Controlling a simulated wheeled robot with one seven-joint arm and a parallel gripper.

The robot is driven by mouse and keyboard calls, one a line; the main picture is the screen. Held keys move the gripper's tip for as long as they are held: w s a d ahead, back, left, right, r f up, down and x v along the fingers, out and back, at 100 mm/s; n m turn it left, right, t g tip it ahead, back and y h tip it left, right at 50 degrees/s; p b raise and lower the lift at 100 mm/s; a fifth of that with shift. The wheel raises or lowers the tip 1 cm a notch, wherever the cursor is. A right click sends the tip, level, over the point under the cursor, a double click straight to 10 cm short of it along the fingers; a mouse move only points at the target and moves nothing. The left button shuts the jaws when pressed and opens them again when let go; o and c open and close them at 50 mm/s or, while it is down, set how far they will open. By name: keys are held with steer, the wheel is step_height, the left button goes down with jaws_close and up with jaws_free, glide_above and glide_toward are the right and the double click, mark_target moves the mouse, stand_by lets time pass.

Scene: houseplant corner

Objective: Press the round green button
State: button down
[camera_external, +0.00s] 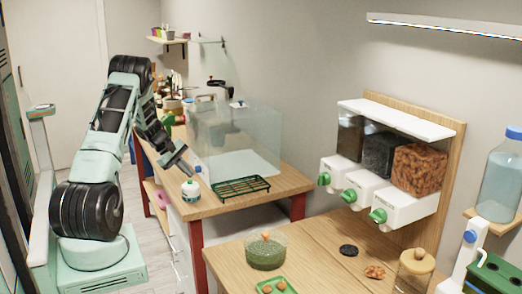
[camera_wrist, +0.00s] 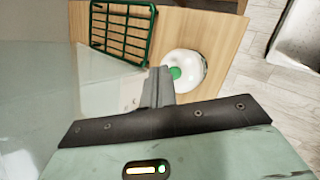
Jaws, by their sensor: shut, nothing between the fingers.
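In the wrist view a round green button (camera_wrist: 175,73) shows in the middle of a white rounded body (camera_wrist: 190,68) on the wooden table. The same white body with green on it stands near the table's front edge in the external view (camera_external: 190,190). My gripper (camera_wrist: 163,72) is shut and empty. Its fingertips show just left of the green button in the wrist view and cover a little of the white body. In the external view my gripper (camera_external: 190,168) is above the white body, apart from it.
A clear glass tank (camera_external: 235,140) stands close to my gripper, and its wall fills the left of the wrist view. A green wire rack (camera_external: 242,187) lies beside the white body. Dispensers with green knobs (camera_external: 378,215) hang farther right.

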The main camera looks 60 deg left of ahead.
steer(key=shift+f, duration=0.1)
stand_by(0.3)
steer(key=shift+f+b, duration=0.4)
steer(key=shift+f, duration=0.2)
stand_by(0.4)
steer(key=shift+r, duration=0.7)
step_height(320, 180, up, 6)
steer(key=p, duration=0.4)
stand_by(0.4)
steer(key=shift+d, duration=0.1)
